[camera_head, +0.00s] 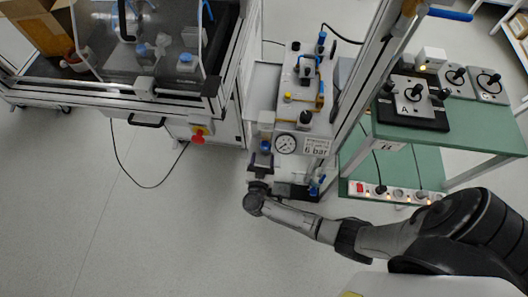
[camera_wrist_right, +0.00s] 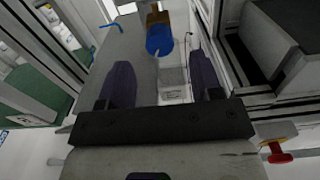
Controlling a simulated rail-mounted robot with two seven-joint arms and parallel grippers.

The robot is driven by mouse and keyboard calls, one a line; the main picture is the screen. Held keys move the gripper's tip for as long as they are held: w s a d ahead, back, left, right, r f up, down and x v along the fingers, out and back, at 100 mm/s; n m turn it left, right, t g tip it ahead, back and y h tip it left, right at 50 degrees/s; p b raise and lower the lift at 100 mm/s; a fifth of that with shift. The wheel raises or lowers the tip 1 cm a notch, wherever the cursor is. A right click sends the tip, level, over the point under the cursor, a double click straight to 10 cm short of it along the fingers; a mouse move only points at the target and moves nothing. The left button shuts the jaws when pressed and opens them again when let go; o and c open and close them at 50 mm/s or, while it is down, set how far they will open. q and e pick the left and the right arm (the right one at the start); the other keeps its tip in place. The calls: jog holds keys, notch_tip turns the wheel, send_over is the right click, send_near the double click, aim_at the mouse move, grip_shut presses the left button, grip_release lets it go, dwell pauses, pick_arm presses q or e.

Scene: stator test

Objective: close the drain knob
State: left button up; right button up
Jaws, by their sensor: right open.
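A blue knob (camera_wrist_right: 160,39) with a brass-coloured part behind it shows in the right wrist view, slightly ahead of and between my right fingertips. I take it for the drain knob. In the head view a small blue spot (camera_head: 265,146) shows at my right gripper's tips, below a blue-topped part on the pneumatic panel; the gripper partly hides this area. My right gripper (camera_head: 262,160) is open, and its two dark fingers also show in the right wrist view (camera_wrist_right: 161,64). No contact between fingers and knob is visible. My left gripper is not in view.
A pressure gauge (camera_head: 286,144) and a "6 bar" sign (camera_head: 316,147) sit beside the gripper. Left stands a framed cabinet with a red and yellow emergency switch (camera_head: 198,135). Right is a green-topped bench (camera_head: 470,128). The floor in front is clear except a black cable.

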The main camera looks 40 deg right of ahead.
aim_at(264, 148)
jog(key=shift+b+x, duration=0.35)
jog(key=shift+x, duration=1.35)
jog(key=shift+c, duration=0.3)
